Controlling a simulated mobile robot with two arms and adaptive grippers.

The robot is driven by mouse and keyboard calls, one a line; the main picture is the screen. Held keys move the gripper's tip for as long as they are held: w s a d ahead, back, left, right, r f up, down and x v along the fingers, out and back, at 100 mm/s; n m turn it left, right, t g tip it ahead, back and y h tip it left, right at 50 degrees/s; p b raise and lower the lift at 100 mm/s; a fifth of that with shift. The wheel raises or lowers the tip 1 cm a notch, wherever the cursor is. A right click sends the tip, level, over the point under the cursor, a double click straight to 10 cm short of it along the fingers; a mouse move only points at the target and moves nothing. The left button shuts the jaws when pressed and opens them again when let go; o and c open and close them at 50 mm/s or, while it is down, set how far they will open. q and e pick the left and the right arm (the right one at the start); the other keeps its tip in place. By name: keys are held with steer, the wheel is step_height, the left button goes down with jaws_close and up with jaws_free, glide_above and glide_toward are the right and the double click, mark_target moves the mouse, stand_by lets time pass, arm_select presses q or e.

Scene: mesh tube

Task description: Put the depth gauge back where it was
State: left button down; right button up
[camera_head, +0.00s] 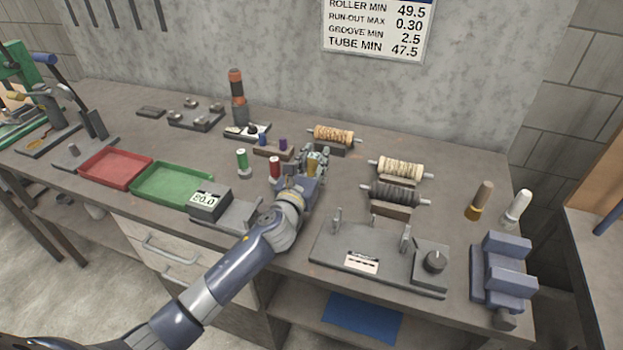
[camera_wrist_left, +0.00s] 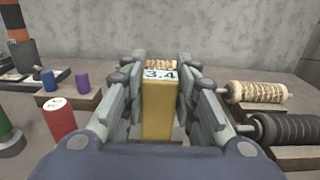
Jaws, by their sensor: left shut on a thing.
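The depth gauge (camera_wrist_left: 159,108) is a yellow block with a small display reading 3.4 on top. It stands upright between the fingers of my left gripper (camera_wrist_left: 160,95) in the left wrist view, and the fingers are shut on it. In the head view my left gripper (camera_head: 314,158) is over the middle of the bench, and the yellow gauge (camera_head: 313,168) shows partly between its fingers. The gauge's lower end is hidden, so I cannot tell whether it touches the bench. My right gripper is not in view.
Rollers on stands (camera_head: 400,168) lie to the right, and another roller (camera_head: 333,136) stands behind the gripper. A red cylinder (camera_head: 274,167) and a green one (camera_head: 242,160) stand to the left. A gauge fixture (camera_head: 375,262) stands in front right. Red (camera_head: 113,183) and green (camera_head: 150,193) trays are left.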

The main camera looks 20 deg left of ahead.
mark_target(313, 173)
arm_select(q)
step_height(313, 173, down, 4)
steer(key=shift+a+r+b, duration=0.1)
steer(key=shift+r+b, duration=0.15)
steer(key=shift+b, duration=0.35)
steer(key=shift+f, duration=0.5)
steer(key=shift+f+b, duration=0.15)
steer(key=shift+b, duration=0.15)
steer(key=c, duration=1.3)
jaws_free()
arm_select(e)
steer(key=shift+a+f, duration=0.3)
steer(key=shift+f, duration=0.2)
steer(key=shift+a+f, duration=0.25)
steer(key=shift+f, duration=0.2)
arm_select(q)
steer(key=shift+s, duration=0.1)
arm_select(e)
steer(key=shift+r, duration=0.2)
